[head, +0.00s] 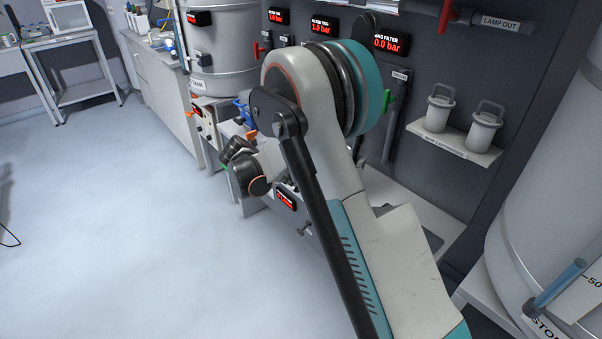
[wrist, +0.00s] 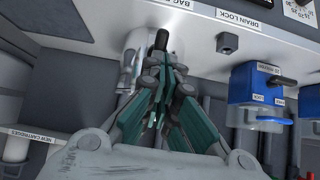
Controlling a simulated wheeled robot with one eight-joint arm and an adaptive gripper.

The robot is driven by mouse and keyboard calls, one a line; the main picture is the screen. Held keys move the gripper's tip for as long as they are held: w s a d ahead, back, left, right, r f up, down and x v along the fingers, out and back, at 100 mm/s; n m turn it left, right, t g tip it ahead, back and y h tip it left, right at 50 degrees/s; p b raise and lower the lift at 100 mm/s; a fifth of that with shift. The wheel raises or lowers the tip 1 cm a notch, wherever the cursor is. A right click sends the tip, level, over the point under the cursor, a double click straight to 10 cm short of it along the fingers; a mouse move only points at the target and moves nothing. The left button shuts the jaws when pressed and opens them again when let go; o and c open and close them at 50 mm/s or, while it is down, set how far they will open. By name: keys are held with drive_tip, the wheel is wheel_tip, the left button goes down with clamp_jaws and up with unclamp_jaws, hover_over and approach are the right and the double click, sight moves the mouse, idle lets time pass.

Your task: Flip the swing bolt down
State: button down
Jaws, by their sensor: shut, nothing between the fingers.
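In the wrist view my gripper (wrist: 161,80) points up the picture. Its teal fingers are drawn together with nothing between them. A short black knob or rod end (wrist: 161,40) stands just beyond the fingertips, in front of a pale metal cylinder (wrist: 176,46). It may be the swing bolt, but I cannot tell for sure, nor whether the fingers touch it. The fingers hide its lower part. In the head view my arm covers the work area, and neither my fingertips nor a swing bolt can be made out.
In the wrist view a small dark block (wrist: 228,42) sits under the DRAIN LOCK label, and a blue-topped clear container (wrist: 258,86) is at right. In the head view two lidded canisters (head: 440,112) stand on a shelf, and a large white tank (head: 550,190) is at right. The left floor is open.

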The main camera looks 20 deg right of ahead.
drive_tip(key=shift+s+a+f+b, duration=0.2)
drive_tip(key=shift+a+f, duration=0.25)
drive_tip(key=shift+f, duration=0.2)
drive_tip(key=shift+s+a+f+b, duration=0.1)
drive_tip(key=shift+a+f+b, duration=0.1)
drive_tip(key=shift+a+f, duration=0.3)
drive_tip(key=shift+f, duration=0.15)
idle(0.6)
